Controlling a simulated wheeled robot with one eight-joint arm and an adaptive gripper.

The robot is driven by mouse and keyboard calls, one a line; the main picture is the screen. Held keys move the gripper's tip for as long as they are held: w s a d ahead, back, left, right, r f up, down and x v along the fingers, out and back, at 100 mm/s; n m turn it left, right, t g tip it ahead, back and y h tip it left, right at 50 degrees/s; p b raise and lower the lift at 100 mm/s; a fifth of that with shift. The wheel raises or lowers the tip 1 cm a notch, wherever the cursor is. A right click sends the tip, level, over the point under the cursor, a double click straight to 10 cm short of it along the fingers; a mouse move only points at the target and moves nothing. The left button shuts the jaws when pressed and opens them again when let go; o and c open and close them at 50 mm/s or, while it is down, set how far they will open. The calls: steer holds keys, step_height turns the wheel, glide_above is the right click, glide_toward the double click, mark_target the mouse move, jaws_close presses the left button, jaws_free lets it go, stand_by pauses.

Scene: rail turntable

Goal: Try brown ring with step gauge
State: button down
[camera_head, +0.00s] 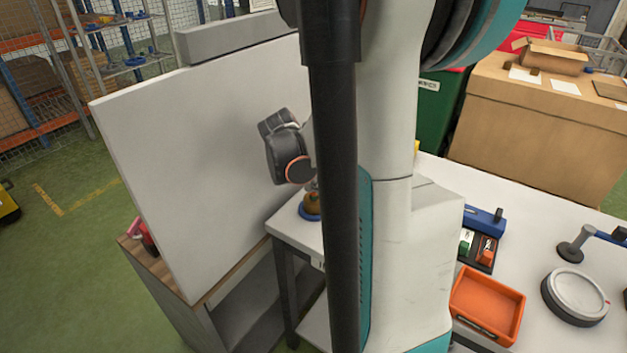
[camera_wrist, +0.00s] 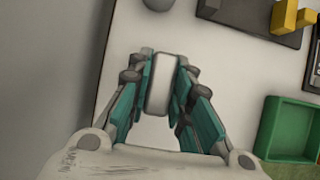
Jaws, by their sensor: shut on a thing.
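In the wrist view my gripper (camera_wrist: 160,88) is shut on a pale rounded block (camera_wrist: 161,72) with a grey edge, held upright between the two teal-padded fingers. I cannot tell from its end whether this is the step gauge. In the head view my own arm hides the gripper and the held block. A small brown rounded thing (camera_head: 312,201) sits on a blue base at the corner of the white table, partly behind my arm. It may be the brown ring, but its shape is too small to tell.
The head view shows an orange tray (camera_head: 487,306), a dark holder (camera_head: 484,263) with green and orange pieces, and a round turntable (camera_head: 574,296) on the white table. The wrist view shows a green tray (camera_wrist: 290,128), yellow blocks (camera_wrist: 284,16) and a grey round thing (camera_wrist: 158,4). A large white panel (camera_head: 200,150) stands left.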

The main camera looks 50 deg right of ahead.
steer(key=shift+f+b, duration=1.1)
steer(key=shift+f, duration=0.25)
stand_by(2.3)
steer(key=c, duration=1.4)
jaws_free()
steer(key=shift+o, duration=0.2)
steer(key=shift+r, duration=0.1)
steer(key=v, duration=0.7)
steer(key=shift+a, duration=0.15)
steer(key=shift+r, duration=0.1)
